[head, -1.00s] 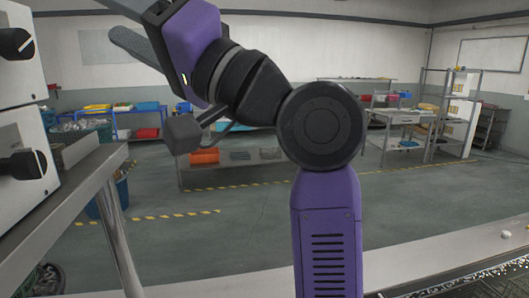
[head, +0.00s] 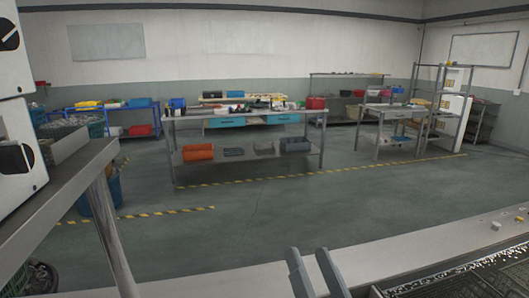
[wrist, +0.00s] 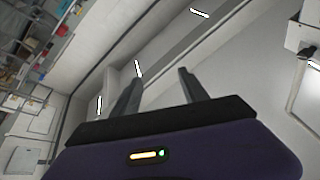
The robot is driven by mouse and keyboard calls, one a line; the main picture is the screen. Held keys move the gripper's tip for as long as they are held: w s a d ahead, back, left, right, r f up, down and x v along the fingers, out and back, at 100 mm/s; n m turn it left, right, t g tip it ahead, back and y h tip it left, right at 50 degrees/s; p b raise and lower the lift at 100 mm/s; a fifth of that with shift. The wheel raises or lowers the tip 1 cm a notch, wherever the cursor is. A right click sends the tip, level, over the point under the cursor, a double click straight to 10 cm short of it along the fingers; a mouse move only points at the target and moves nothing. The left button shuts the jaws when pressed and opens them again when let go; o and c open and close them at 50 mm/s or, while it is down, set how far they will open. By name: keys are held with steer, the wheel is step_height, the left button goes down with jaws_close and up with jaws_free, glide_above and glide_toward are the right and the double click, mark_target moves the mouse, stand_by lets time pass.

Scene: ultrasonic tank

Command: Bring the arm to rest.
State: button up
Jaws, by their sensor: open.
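My gripper (head: 316,272) shows at the bottom of the head view, only its two grey fingers rising from the lower edge. The fingers stand apart with nothing between them. In the wrist view my gripper (wrist: 157,88) also shows with its fingers spread and empty, against the wall and ceiling lights. The rest of my arm is out of the head view.
A metal counter (head: 240,282) runs along the front, with a dark mesh basin (head: 470,275) at lower right. White machines (head: 18,150) stand on a bench at the left. A workbench (head: 245,122) stands further back across open floor (head: 290,215).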

steer(key=s+d+f+g+h, duration=0.2)
steer(key=s+d+f, duration=0.2)
steer(key=s+f, duration=0.3)
steer(key=s+d+f+n+g+h, duration=0.1)
steer(key=s+d+f, duration=0.3)
steer(key=s, duration=1.1)
steer(key=s+d+f+n+g+h, duration=0.1)
steer(key=s+d+f+g+h, duration=0.2)
steer(key=s+f, duration=0.7)
steer(key=shift+s+d+f+g+h+b, duration=0.2)
steer(key=shift+s+d+g+h+b, duration=0.15)
steer(key=shift+s+d, duration=0.4)
